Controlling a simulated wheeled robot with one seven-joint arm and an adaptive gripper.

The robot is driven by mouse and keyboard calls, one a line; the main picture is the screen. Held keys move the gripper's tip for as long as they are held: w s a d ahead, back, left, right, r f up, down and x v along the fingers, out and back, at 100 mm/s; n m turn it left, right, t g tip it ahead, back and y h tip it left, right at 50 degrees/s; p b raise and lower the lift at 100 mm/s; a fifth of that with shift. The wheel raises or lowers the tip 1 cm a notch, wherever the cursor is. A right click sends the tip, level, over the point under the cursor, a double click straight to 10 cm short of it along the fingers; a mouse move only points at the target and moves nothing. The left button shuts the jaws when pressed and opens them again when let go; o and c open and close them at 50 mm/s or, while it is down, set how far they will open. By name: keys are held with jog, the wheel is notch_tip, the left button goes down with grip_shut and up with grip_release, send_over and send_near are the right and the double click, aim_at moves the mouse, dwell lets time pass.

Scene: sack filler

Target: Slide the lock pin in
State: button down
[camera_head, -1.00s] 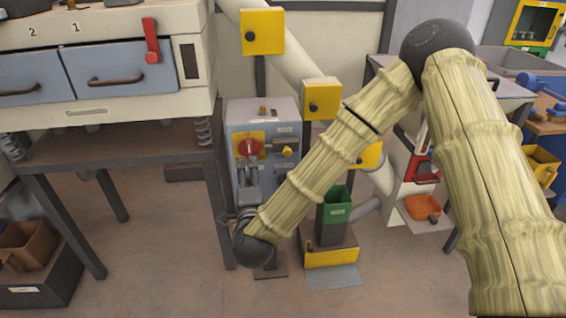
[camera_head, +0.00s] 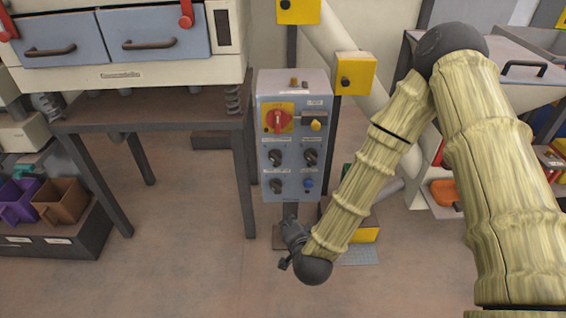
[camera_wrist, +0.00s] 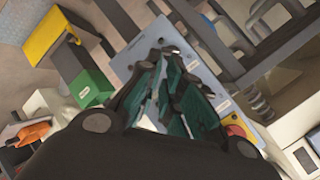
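The grey control box (camera_head: 292,187) stands on a post in the middle of the head view. Its upper face has a red rotary handle (camera_head: 277,119) on a yellow plate. Beside it on the right is a grey bracket with a yellow knob (camera_head: 316,125), which looks like the lock pin; how far in it sits is too small to tell. My gripper (camera_head: 291,238) is below the box, apart from the knob. In the wrist view my gripper (camera_wrist: 170,80) shows teal pads with a gap between them, nothing held, and the box's face (camera_wrist: 207,71) behind.
A table leg (camera_head: 243,185) stands close on the left under the oven-like cabinet (camera_head: 130,77). A yellow box (camera_head: 355,73) on a post is at the right. The floor in front is clear.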

jog(key=s+d+f+n+g, duration=0.4)
jog(key=s+d+f+g, duration=0.15)
jog(key=s+f, duration=0.55)
jog(key=s+d+f+n+g+h, duration=0.1)
jog(key=s+d+f+n+g, duration=0.1)
jog(key=s+d, duration=0.5)
jog(key=s+d+f+n+g+h, duration=0.1)
jog(key=s+d+f+n+g, duration=0.2)
jog(key=s+d, duration=0.4)
jog(key=s+f+g, duration=0.1)
jog(key=s+f, duration=0.1)
jog(key=s, duration=0.4)
jog(key=shift+s+f, duration=0.2)
